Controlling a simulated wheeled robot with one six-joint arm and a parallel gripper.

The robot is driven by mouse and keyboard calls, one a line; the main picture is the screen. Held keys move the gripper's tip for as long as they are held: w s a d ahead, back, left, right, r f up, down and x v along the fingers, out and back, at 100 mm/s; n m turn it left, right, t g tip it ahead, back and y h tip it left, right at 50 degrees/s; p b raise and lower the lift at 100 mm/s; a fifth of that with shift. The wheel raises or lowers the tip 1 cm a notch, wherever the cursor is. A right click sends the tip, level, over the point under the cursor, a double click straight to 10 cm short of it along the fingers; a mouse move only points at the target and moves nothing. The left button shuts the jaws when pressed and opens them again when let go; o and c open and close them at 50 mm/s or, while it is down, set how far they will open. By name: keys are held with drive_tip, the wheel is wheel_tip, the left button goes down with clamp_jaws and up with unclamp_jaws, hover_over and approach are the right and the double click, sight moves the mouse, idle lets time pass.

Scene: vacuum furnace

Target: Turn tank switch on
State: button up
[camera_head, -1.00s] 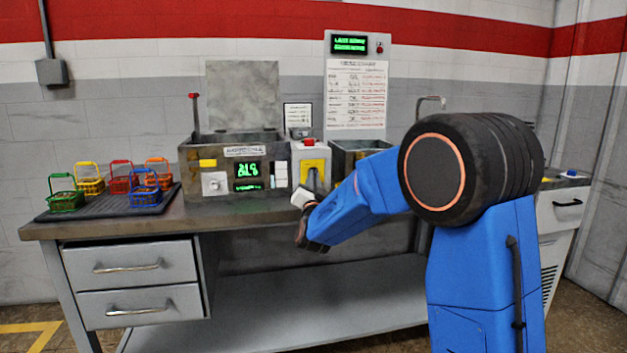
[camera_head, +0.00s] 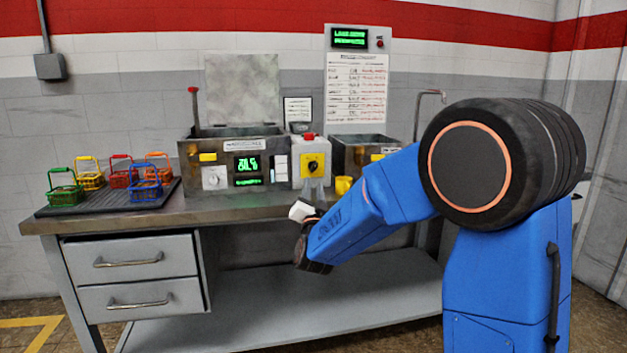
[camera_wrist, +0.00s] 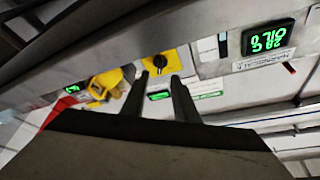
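My gripper (camera_head: 314,187) is in front of and slightly below the plate. In the wrist view my gripper (camera_wrist: 162,77) has its two fingers apart with nothing between them. A gap to the knob seems to show, but its depth is hard to judge. The left tank (camera_head: 190,158) has a green display and a white dial (camera_head: 214,178).
A yellow mug (camera_head: 343,186) stands close right of the switch box. The right tank (camera_head: 365,142) is behind my arm. Several coloured baskets (camera_head: 147,187) sit on a dark mat at the left. The bench edge (camera_head: 130,222) runs below my gripper.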

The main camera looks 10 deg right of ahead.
drive_tip(key=v, duration=0.9)
drive_tip(key=shift+d, duration=0.1)
drive_tip(key=s+d+f+n+g+y, duration=0.1)
drive_tip(key=s+d+f+n+g, duration=0.2)
drive_tip(key=s, duration=1)
drive_tip(key=s+d+f+n+g+y, duration=0.2)
drive_tip(key=s+f+g, duration=0.4)
drive_tip(key=s, duration=0.8)
drive_tip(key=s+d+f+n+g+y, duration=0.1)
drive_tip(key=s+d+f+n+g, duration=0.3)
drive_tip(key=s, duration=0.9)
drive_tip(key=d+g, duration=0.1)
drive_tip(key=g, duration=0.2)
drive_tip(key=shift+s+d+f+g+y, duration=0.25)
drive_tip(key=shift+s+d+g+y, duration=0.05)
drive_tip(key=shift+s+d, duration=0.1)
